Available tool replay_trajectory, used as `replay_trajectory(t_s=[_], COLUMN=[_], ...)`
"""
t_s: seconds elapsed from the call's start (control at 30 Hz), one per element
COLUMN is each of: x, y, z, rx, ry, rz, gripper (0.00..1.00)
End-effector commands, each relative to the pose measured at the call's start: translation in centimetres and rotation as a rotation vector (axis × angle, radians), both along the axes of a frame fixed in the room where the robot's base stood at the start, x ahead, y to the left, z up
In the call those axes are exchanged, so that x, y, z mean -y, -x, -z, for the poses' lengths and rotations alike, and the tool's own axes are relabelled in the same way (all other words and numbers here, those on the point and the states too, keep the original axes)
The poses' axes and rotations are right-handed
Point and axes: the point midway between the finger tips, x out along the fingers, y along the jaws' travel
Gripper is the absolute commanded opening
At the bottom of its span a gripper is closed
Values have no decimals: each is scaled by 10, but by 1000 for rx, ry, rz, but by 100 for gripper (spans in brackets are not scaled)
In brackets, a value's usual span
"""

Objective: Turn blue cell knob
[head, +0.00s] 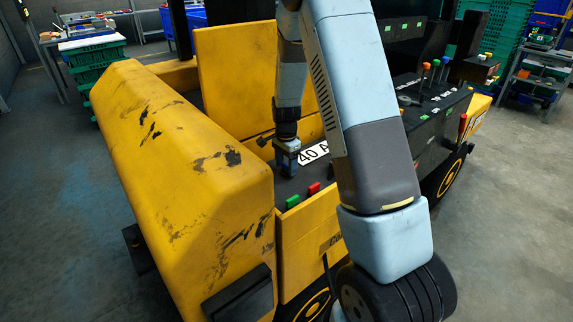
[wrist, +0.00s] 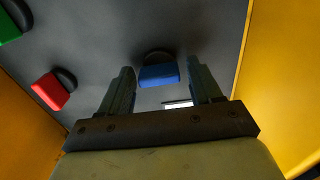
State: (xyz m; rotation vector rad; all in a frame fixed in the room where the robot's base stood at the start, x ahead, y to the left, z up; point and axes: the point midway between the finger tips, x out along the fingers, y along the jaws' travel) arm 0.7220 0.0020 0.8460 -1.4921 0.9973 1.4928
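The blue cell knob (wrist: 158,75) sits on the dark panel in the wrist view, just ahead of the space between my fingertips. My gripper (wrist: 161,80) is open, with one finger on each side of the blue knob; I cannot tell whether either finger touches it. In the head view my gripper (head: 287,163) points down at the dark panel inside the yellow vehicle, and the blue knob cannot be made out there.
A red knob (head: 314,188) and a green knob (head: 293,201) stand on the same panel. The yellow cover (head: 180,190) and a yellow front wall (head: 308,240) enclose the panel closely.

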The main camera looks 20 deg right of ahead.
Motion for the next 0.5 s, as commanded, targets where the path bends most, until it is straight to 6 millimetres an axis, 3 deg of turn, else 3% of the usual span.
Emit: replay_trajectory(t_s=[0.5], x=[0], y=[-1], z=[0], rx=[1], ry=[0], rz=[0], gripper=[16])
